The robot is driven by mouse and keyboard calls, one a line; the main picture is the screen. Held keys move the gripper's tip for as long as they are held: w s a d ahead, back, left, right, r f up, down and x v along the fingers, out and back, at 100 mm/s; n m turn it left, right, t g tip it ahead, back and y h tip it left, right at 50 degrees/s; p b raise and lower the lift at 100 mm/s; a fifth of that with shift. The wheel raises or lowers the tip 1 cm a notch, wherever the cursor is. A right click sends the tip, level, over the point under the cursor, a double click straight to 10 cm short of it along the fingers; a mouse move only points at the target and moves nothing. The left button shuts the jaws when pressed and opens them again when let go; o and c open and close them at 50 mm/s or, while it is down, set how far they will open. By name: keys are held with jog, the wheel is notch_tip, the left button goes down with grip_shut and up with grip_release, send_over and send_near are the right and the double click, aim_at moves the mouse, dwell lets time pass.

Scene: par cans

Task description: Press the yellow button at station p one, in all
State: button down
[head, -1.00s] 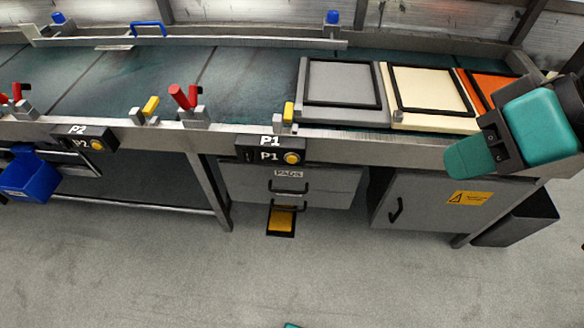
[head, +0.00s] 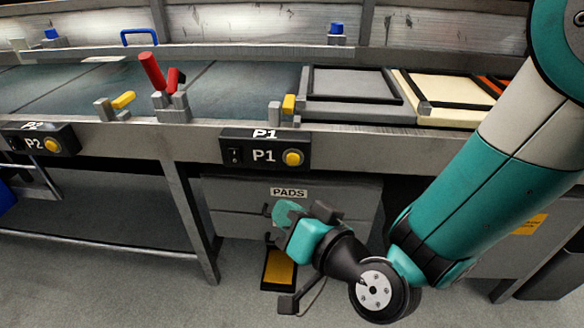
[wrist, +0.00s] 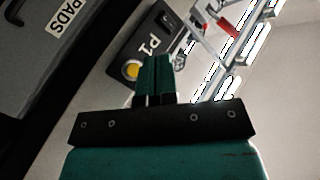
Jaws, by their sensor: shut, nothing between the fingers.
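The P1 station box (head: 265,149) is a black panel on the front edge of the bench, with a dark switch at its left and a round yellow button (head: 293,158) at its right. In the wrist view the yellow button (wrist: 132,69) shows just left of the fingertips, beside the P1 lettering. My gripper (wrist: 154,62) is shut and empty, its teal fingers together. In the head view my gripper (head: 284,214) is below the P1 box, in front of the PADS drawer, apart from the button. Its fingertips are partly hard to make out there.
The P2 box (head: 38,142) with its own yellow button is at the left. Red levers (head: 152,72) and a small yellow lever (head: 289,104) stand on the bench edge above. A drawer labelled PADS (head: 289,192) lies under P1. Framed trays (head: 350,88) sit at the right.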

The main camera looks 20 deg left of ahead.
jog(key=w+a, duration=0.2)
jog(key=w, duration=0.6)
jog(key=shift+w+p, duration=0.3)
jog(key=shift+w, duration=0.1)
dwell(2.0)
jog(key=shift+w+a, duration=0.15)
jog(key=shift+w, duration=0.15)
jog(key=shift+w+a, duration=0.1)
jog(key=shift+w, duration=0.3)
dwell(0.8)
jog(key=shift+s, duration=0.15)
jog(key=shift+s+d, duration=0.2)
jog(key=shift+s, duration=0.45)
jog(key=shift+s+d+b, duration=0.2)
jog(key=shift+s, duration=0.6)
jog(key=shift+s+d+b, duration=0.15)
jog(key=shift+s+d, duration=0.05)
jog(key=shift+s, duration=0.65)
jog(key=shift+s+d+b, duration=0.2)
jog(key=shift+s, duration=0.6)
